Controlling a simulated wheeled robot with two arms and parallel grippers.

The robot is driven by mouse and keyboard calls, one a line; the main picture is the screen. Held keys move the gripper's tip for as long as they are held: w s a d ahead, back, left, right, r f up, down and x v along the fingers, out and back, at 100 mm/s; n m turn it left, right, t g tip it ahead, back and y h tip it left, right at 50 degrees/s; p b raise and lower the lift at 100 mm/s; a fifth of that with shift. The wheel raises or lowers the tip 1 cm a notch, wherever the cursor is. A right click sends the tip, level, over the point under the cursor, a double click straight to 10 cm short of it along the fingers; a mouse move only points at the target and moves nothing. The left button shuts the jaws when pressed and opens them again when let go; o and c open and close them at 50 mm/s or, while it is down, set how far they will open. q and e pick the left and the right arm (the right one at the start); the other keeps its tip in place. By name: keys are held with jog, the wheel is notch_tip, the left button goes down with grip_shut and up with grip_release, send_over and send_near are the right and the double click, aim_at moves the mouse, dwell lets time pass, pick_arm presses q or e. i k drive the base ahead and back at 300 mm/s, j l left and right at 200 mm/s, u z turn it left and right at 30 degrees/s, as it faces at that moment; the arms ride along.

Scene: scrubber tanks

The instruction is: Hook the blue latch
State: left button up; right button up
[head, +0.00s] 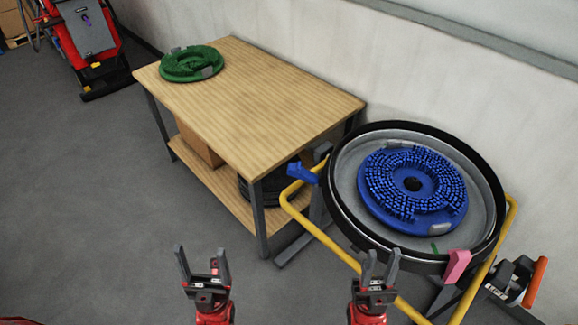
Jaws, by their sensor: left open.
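The blue latch (302,173) sticks out at the left side of the round scrubber deck (345,205), near the yellow tube frame. I cannot tell whether it touches the rim. A blue bristled brush disc (412,187) lies in the deck. A pink latch (457,264) is at the deck's front right rim. My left gripper (203,252) is open and empty, in front of the table and left of the deck, well below the blue latch in the picture. My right gripper (381,255) has its fingers apart, with nothing seen between them, near the deck's front edge.
A wooden table (260,100) stands left of the deck, with a green disc (190,63) on top and dark discs (262,190) on its lower shelf. A yellow tube frame (300,215) surrounds the deck. An orange-handled part (535,282) is at right.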

aim_at(295, 170)
jog(key=i+j+z, duration=0.1)
jog(key=z, duration=1.1)
jog(key=j+z, duration=0.35)
jog(key=j, duration=0.15)
jog(key=j+z, duration=0.35)
jog(key=j, duration=0.2)
jog(key=k+j+z, duration=0.1)
jog(key=j+z, duration=0.25)
jog(key=k+j+z, duration=0.2)
jog(key=j+z, duration=0.15)
jog(key=j, duration=0.2)
jog(key=k+j, duration=0.15)
jog(key=j, duration=0.25)
jog(key=k+j, duration=0.15)
jog(key=j, duration=0.2)
jog(key=k+j, duration=0.15)
jog(key=j, duration=0.25)
jog(key=k+j+z, duration=0.1)
jog(key=j, duration=0.25)
jog(key=k+j, duration=0.2)
jog(key=j, duration=0.2)
